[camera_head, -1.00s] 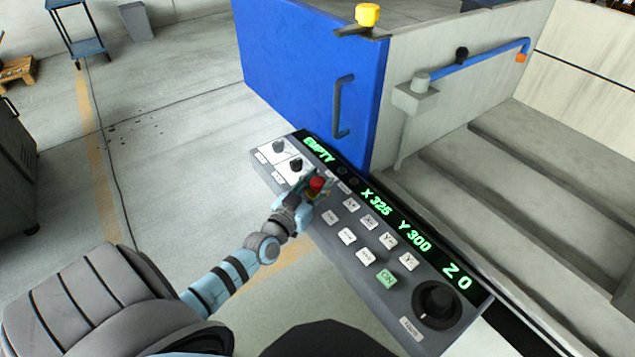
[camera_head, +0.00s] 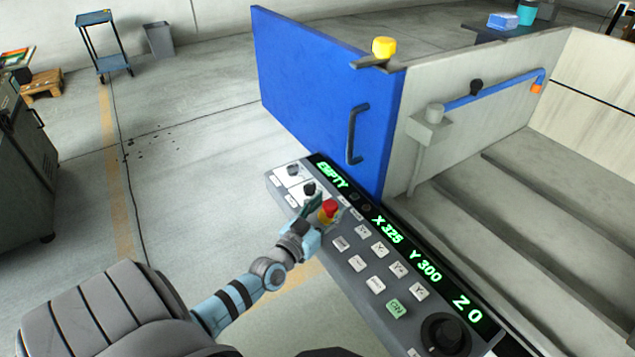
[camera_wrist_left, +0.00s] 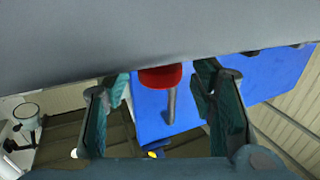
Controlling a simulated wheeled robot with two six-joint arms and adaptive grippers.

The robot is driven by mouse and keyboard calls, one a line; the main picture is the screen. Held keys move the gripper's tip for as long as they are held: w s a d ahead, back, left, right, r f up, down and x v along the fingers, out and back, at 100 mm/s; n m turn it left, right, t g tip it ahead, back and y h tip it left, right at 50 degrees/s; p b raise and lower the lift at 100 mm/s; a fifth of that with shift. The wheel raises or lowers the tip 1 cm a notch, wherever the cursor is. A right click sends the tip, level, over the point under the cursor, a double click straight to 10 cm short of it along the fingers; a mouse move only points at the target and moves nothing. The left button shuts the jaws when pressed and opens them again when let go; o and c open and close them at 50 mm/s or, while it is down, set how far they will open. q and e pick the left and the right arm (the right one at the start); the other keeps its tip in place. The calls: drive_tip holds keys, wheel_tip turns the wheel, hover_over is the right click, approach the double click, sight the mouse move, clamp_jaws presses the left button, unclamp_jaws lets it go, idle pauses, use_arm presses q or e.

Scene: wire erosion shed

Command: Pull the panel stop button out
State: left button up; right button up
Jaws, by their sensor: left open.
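The panel stop button (camera_head: 329,208) has a red cap with some yellow below it. It sits on the grey control panel (camera_head: 348,262), near the dark display strip. My left gripper (camera_head: 321,214) is open at the button, with its fingers close around it. In the left wrist view the red cap (camera_wrist_left: 160,75) lies between the two open green fingers (camera_wrist_left: 163,84), with a gap on each side. The panel face (camera_wrist_left: 150,30) fills the top of that view. My right gripper is not in view.
Several white keys, a green key (camera_head: 396,308) and a black dial (camera_head: 446,334) are on the panel. Two dark knobs (camera_head: 309,188) are near its far end. A blue door (camera_head: 318,100) with a handle (camera_head: 354,135) stands behind. Open floor lies left.

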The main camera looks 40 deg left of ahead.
use_arm(q)
drive_tip(key=s+d, duration=0.1)
drive_tip(key=s, duration=0.9)
drive_tip(key=shift+s, duration=0.3)
